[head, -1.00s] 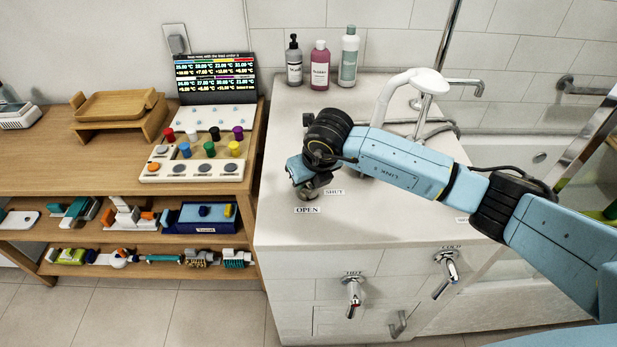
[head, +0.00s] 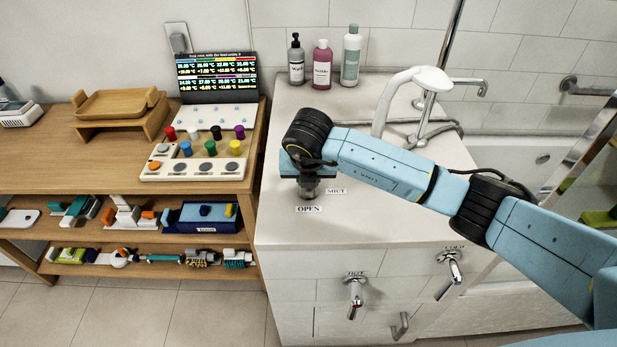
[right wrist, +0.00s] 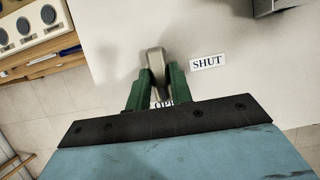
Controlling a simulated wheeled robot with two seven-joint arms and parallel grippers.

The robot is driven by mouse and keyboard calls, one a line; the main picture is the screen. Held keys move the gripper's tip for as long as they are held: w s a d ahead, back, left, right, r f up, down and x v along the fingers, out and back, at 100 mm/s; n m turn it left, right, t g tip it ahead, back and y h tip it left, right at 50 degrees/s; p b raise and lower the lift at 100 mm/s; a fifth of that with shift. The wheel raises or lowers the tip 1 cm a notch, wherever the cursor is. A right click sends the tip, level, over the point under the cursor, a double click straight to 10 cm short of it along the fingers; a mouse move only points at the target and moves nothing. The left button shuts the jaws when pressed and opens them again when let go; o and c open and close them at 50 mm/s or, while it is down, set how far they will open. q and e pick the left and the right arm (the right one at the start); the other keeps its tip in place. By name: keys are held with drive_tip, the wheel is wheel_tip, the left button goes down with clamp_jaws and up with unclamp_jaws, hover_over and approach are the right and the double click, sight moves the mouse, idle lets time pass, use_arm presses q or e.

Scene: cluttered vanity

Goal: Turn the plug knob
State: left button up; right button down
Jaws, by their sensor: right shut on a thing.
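The plug knob (right wrist: 155,62) is a grey metal handle on the white vanity top. In the right wrist view it stands between the green fingers of my right gripper (right wrist: 156,80), which is shut on it. Its narrow end points away from the wrist. The SHUT label (right wrist: 208,62) lies to its right, and the OPEN label (right wrist: 163,104) is partly hidden by the gripper. In the head view my right gripper (head: 309,187) points down at the counter just above the OPEN label (head: 308,209), and the knob is mostly hidden. My left gripper is not in view.
A white faucet (head: 432,80) stands behind my right arm. Three bottles (head: 321,65) stand at the back of the counter. Hot (head: 355,292) and cold (head: 452,267) taps are on the front. A wooden shelf (head: 95,180) with many objects stands to the left.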

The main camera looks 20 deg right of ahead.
drive_tip(key=c, duration=1.2)
unclamp_jaws()
drive_tip(key=shift+c, duration=0.2)
drive_tip(key=v, duration=1.3)
drive_tip(key=shift+r, duration=0.15)
drive_tip(key=shift+s, duration=0.1)
